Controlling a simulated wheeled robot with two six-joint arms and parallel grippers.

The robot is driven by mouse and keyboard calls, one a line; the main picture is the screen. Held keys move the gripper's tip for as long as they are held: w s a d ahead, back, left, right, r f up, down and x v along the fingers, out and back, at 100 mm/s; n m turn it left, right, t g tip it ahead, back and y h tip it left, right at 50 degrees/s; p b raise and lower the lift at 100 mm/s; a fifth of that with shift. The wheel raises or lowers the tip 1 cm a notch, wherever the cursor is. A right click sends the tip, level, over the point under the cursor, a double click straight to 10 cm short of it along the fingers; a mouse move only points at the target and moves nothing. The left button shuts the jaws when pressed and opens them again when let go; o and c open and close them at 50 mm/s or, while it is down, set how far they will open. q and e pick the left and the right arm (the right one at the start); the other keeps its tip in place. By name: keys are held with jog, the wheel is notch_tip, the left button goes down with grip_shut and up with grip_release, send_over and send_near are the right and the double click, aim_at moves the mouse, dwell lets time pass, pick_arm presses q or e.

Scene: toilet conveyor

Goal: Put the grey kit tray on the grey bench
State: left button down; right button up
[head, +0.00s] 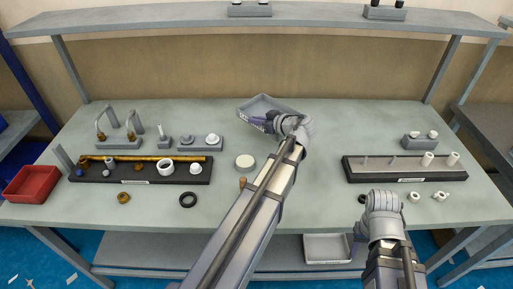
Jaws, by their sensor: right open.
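A shallow grey tray (263,103) is at the back middle of the grey bench (330,125). I cannot tell whether it rests on the top or is held slightly above it. My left gripper (256,122) is at the tray's near edge, its fingers overlapping it. Whether they are shut on the rim is too small to tell, and my wrist hides the tray's near right corner. My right gripper (360,232) is open, low at the bench's front edge, away from the tray and mostly hidden by its wrist.
Black racks with parts stand left (125,175) and right (370,175). A red bin (32,184) sits at the left end. A round white piece (245,161) and loose rings lie mid-bench. A pale tray (327,250) is on the lower shelf. An upper shelf (300,15) spans the back.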

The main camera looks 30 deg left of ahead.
aim_at(256, 149)
pick_arm(q)
jog(key=shift+f+b, duration=5.1)
jog(key=shift+r, duration=0.15)
jog(key=c, duration=1.5)
grip_release()
jog(key=shift+f, duration=0.2)
jog(key=o, duration=0.5)
jog(key=shift+c, duration=0.2)
jog(key=shift+r, duration=0.1)
